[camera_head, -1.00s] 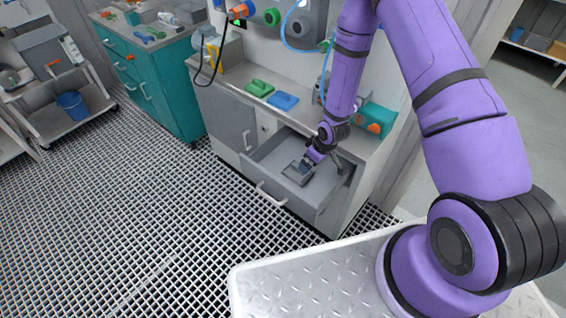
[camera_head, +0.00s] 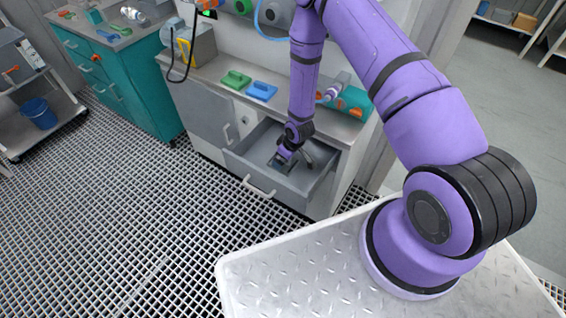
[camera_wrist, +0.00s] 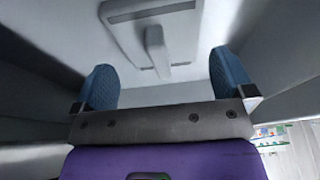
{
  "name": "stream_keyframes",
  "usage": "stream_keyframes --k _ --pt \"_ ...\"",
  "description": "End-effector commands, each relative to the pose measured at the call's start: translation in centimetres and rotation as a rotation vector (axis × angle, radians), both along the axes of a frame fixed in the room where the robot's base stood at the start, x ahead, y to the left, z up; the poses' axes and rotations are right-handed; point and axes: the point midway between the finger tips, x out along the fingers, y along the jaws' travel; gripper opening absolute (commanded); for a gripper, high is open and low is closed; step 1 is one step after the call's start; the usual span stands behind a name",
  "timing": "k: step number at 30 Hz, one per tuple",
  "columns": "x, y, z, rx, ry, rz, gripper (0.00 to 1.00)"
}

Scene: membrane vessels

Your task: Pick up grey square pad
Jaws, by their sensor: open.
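The grey square pad (camera_wrist: 125,30) lies flat on the floor of the open grey drawer, with a raised handle bar on top. In the wrist view it is ahead of my gripper (camera_wrist: 162,88), whose two blue-padded fingers are spread apart with nothing between them. The handle (camera_wrist: 155,48) lines up with the gap between the fingers, a little beyond their tips. In the head view my gripper (camera_head: 282,160) reaches down into the drawer and mostly hides the pad (camera_head: 274,166).
The open drawer (camera_head: 243,172) has walls close around my gripper. On the counter above lie a green pad (camera_head: 236,80) and a blue pad (camera_head: 261,91), with a teal and orange object (camera_head: 352,103) to their right. A teal cabinet (camera_head: 118,85) stands left.

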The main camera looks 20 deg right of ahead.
Motion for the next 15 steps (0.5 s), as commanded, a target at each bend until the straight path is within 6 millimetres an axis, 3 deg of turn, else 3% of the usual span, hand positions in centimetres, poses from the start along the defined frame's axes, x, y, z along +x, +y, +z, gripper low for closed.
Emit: stream_keyframes --k 6,15 --pt "0.5 0.5 -2.6 -0.001 -0.001 0.0 1.0" --pt "0.7 0.5 -3.0 -0.001 -0.001 0.001 1.0"
